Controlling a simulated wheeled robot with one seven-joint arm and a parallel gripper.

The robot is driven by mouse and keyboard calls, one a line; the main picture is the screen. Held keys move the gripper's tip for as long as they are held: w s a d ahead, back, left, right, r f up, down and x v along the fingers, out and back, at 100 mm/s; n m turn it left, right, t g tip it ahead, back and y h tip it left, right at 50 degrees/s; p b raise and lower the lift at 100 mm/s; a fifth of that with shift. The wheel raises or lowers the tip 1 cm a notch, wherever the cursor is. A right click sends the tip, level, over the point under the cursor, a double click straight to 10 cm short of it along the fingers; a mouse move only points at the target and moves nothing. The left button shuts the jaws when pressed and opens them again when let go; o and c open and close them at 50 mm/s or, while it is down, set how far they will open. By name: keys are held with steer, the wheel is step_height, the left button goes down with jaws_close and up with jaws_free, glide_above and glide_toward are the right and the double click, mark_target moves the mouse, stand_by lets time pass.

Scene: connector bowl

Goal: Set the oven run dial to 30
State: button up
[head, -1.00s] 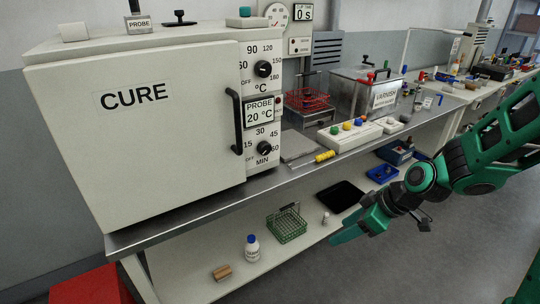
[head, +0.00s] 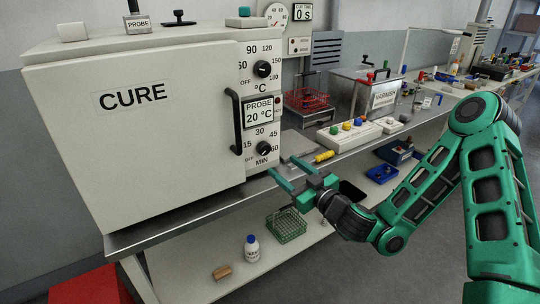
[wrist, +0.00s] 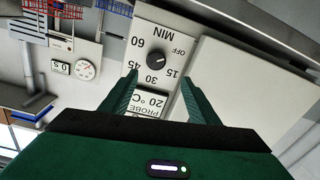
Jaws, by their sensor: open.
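The oven (head: 150,120) is a large pale box marked CURE at the left of the head view. Its run dial (head: 264,149) is the lower black knob, with MIN below it and OFF, 15, 30, 45 and 60 around it. The dial also shows upside down in the wrist view (wrist: 156,59), where its mark seems to face OFF, though it is small. My gripper (head: 281,166) is open and empty, below and in front of the dial. In the wrist view its fingertips (wrist: 159,77) lie either side of the dial in the picture, apart from it.
The °C dial (head: 263,69) and the PROBE display (head: 259,111) are above the run dial. The black door handle (head: 236,121) juts out just left of it. A yellow-handled tool (head: 323,156) and a panel of coloured buttons (head: 346,131) are to the right on the bench.

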glide_toward(267, 151)
steer(key=shift+a+x, duration=0.2)
steer(key=shift+x, duration=1.45)
steer(key=shift+w+a+f+m+h, duration=0.2)
steer(key=shift+w+a+m+h, duration=0.1)
steer(key=shift+w+a, duration=0.05)
steer(key=shift+w+a+r, duration=0.35)
steer(key=shift+w+a, duration=0.05)
steer(key=shift+w, duration=0.1)
steer(key=shift+x, duration=1.35)
steer(key=shift+d, duration=0.1)
steer(key=c, duration=1)
